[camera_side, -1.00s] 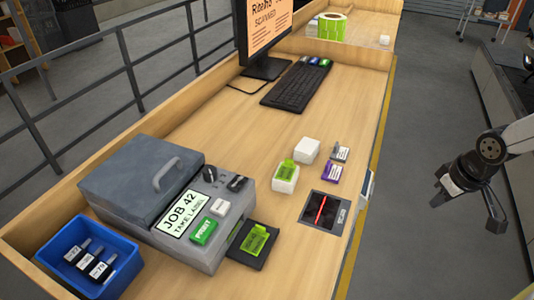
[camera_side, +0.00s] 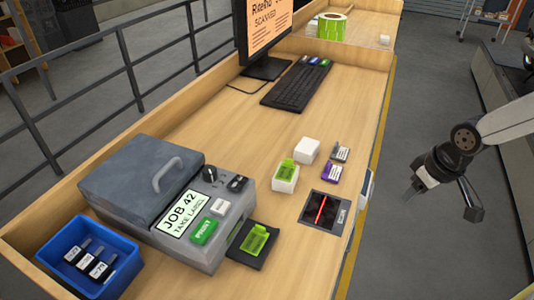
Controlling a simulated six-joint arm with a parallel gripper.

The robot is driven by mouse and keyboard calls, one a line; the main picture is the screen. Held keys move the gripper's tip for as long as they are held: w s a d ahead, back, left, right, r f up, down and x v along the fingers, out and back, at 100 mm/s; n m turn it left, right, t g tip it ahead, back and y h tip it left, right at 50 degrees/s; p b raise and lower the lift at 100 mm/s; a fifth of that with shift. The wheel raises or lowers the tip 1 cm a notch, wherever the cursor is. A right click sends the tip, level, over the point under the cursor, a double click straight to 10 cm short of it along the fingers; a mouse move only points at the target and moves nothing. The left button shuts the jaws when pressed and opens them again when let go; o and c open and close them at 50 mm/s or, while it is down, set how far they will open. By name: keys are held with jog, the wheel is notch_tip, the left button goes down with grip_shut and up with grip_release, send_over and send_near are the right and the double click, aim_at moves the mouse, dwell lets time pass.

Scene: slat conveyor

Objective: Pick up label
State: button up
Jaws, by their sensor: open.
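A green label (camera_side: 255,239) lies on the black tray (camera_side: 241,258) at the front of the grey printer (camera_side: 208,251). The printer's screen reads "JOB 42 TAKE LABEL". Another green label (camera_side: 287,168) sits on top of a white block (camera_side: 285,183) on the table. My gripper (camera_side: 437,197) is at the right, off the table's right edge and well apart from both labels. Its fingers are apart and nothing shows between them.
A black scanner plate (camera_side: 323,211) with a red line lies near the table's right edge. A second white block (camera_side: 307,149) and small purple (camera_side: 332,173) and grey pieces stand behind it. A blue bin (camera_side: 115,280) with several dark pieces is at front left. A keyboard (camera_side: 296,87) and monitor are farther back.

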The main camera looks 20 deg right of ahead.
jog(key=w+a+r+n+y, duration=0.1)
jog(key=w+a+n, duration=0.35)
jog(key=a, duration=0.85)
jog(key=n+y, duration=0.2)
jog(key=n, duration=0.1)
send_near(258, 226)
jog(key=shift+a+f, duration=0.25)
jog(key=shift+f, duration=0.4)
jog(key=shift+x, duration=1.25)
jog(key=shift+x, duration=2.65)
jog(key=shift+w+d+r, duration=0.1)
jog(key=shift+w, duration=0.05)
grip_shut()
